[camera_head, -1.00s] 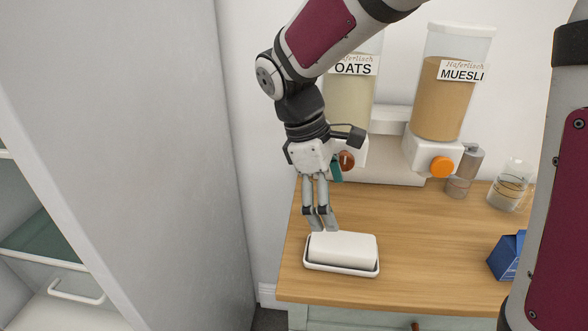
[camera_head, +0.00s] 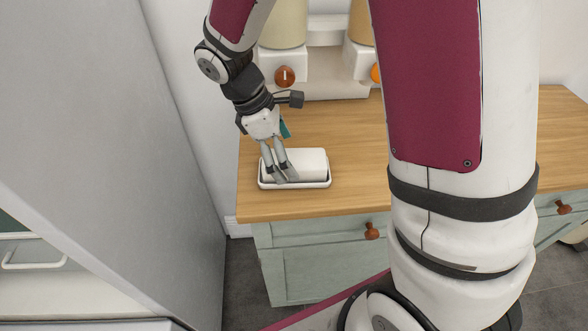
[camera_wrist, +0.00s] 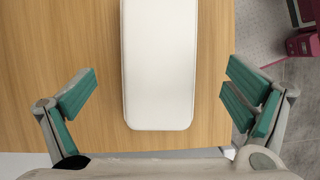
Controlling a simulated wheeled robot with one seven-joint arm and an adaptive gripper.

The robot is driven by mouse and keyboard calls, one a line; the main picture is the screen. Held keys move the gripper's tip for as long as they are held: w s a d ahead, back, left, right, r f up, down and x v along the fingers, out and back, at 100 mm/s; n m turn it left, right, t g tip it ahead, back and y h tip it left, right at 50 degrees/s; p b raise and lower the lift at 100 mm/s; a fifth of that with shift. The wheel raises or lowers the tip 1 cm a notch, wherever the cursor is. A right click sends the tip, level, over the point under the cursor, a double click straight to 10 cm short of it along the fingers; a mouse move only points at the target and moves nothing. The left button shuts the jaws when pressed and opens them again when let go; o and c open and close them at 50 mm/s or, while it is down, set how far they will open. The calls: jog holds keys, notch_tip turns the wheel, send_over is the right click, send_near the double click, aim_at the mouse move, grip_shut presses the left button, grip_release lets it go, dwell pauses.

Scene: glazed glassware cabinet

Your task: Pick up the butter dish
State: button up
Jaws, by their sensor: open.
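The white butter dish (camera_head: 308,162), a lidded rectangular block on a shallow rimmed tray, sits on the wooden counter near its front left corner. My gripper (camera_head: 283,178) is over the left part of the dish, fingers pointing down and overlapping its lid in the head view. In the wrist view the white lid (camera_wrist: 158,70) runs up from the middle, and my gripper (camera_wrist: 165,100) is open, with one green-padded finger on each side, apart from the lid. The tray rim cannot be made out in the wrist view.
The wooden counter (camera_head: 350,140) is clear right of the dish. Cereal dispensers with an orange-brown knob (camera_head: 285,76) stand behind. A tall grey panel (camera_head: 130,150) rises at the left. Drawers with a round knob (camera_head: 371,231) lie below the counter.

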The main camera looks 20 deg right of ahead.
aim_at(315, 185)
jog(key=x, duration=0.4)
jog(key=shift+d+f, duration=0.1)
jog(key=shift+c, duration=0.3)
jog(key=c, duration=1.5)
jog(key=shift+c, duration=0.2)
